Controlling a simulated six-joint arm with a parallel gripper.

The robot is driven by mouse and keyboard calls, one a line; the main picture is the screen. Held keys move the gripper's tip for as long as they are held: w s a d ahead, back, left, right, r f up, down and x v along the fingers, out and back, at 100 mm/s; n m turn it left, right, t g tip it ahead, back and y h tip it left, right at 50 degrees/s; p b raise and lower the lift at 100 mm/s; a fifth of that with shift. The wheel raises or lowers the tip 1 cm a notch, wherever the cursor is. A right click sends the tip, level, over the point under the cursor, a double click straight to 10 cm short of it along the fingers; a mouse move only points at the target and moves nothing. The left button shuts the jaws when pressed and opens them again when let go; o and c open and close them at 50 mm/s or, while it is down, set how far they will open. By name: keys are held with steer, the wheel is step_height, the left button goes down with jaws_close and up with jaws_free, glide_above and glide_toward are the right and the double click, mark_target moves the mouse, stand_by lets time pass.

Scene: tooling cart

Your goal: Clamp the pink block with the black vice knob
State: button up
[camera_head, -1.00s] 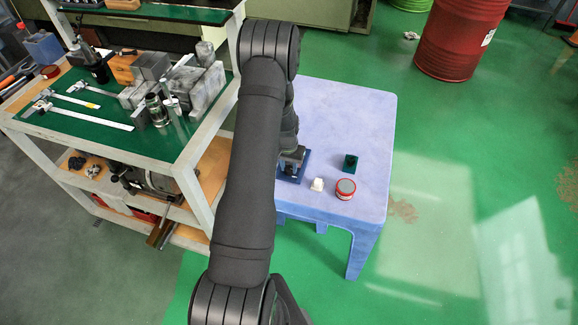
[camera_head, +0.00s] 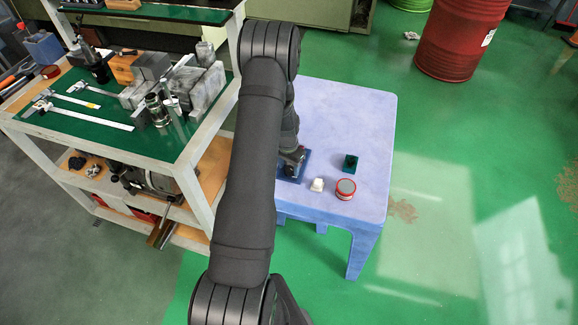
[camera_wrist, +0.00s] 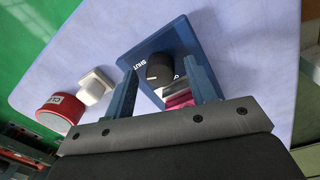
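The blue vice (camera_wrist: 182,30) is on the table, partly hidden by my arm in the head view (camera_head: 303,168). Its black knob (camera_wrist: 158,70) has a white pointer line, with the word SHUT printed beside it. The pink block (camera_wrist: 180,100) lies by pale metal jaws below the knob in the wrist view, partly covered by a finger. I cannot tell whether the jaws touch it. My gripper (camera_wrist: 161,67) is open, with one finger on each side of the knob in the picture. Visible gaps separate the fingers from the knob; their height relative to it is unclear.
A loaded tool cart (camera_head: 75,142) is left of my arm. The table's right side is clear.

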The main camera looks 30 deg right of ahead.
mark_target(288, 169)
steer(key=shift+r, duration=0.1)
step_height(288, 169, up, 17)
steer(key=shift+w+a, duration=0.15)
steer(key=shift+w, duration=0.15)
steer(key=shift+r, duration=0.1)
steer(key=shift+c, duration=1.3)
steer(key=f+n, duration=0.5)
steer(key=f, duration=0.1)
steer(key=f+n, duration=0.5)
steer(key=f, duration=0.1)
steer(key=f+n, duration=0.5)
steer(key=shift+s+d+f, duration=0.2)
steer(key=shift+s+f, duration=0.1)
steer(key=shift+f, duration=0.1)
